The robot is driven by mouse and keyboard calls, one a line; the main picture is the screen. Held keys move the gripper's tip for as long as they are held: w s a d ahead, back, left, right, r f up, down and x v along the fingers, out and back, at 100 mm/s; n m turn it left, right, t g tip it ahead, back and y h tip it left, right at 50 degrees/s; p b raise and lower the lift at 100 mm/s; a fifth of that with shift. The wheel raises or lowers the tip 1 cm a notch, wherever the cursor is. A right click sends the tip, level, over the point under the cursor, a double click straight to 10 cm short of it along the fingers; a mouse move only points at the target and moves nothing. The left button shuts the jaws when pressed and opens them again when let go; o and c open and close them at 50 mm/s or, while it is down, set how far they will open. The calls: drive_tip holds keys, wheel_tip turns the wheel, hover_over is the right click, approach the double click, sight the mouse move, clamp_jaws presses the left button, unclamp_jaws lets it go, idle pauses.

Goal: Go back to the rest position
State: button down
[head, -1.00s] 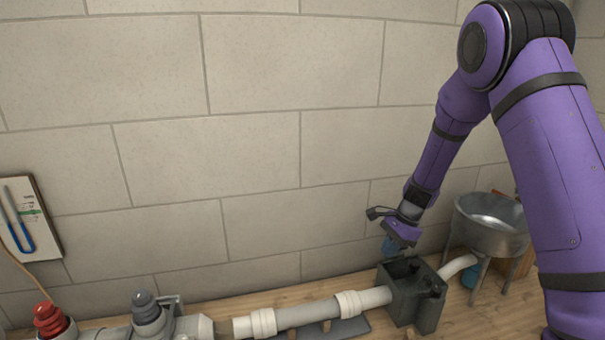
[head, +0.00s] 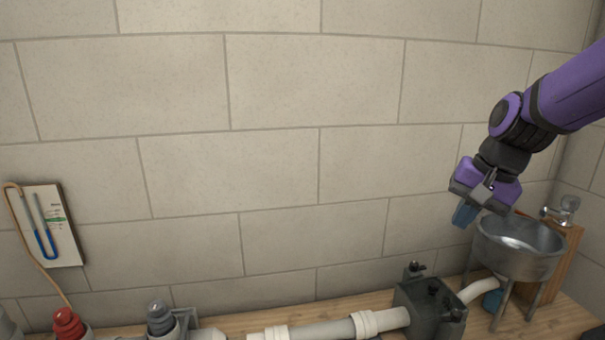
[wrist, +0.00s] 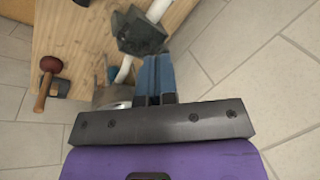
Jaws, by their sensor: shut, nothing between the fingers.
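My gripper (head: 463,216) hangs in the air at the right of the head view, in front of the tiled wall. Its blue fingers are shut together with nothing between them and point down. It is up and left of the metal basin and above the dark grey box. In the wrist view my blue fingers (wrist: 154,76) also show closed, with the workbench below them.
A metal basin (head: 518,262) on legs with a tap (head: 562,209) stands at the right. A dark grey box (head: 432,311) joins a white pipe (head: 330,328) along the bench. A U-tube gauge (head: 52,225) hangs at left. A mallet (wrist: 46,83) lies on the bench.

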drive_tip(key=s+d+r+n+t+h, duration=0.1)
drive_tip(key=s+r+n, duration=0.1)
drive_tip(key=s, duration=0.6)
drive_tip(key=s+d+r+n+t+h, duration=0.1)
drive_tip(key=s+r+n+t, duration=0.1)
drive_tip(key=s, duration=0.7)
drive_tip(key=shift+s+d+r+n+h, duration=0.2)
drive_tip(key=shift+r+n+h, duration=0.1)
drive_tip(key=shift+r+n, duration=0.65)
drive_tip(key=shift+f, duration=0.1)
idle(1.2)
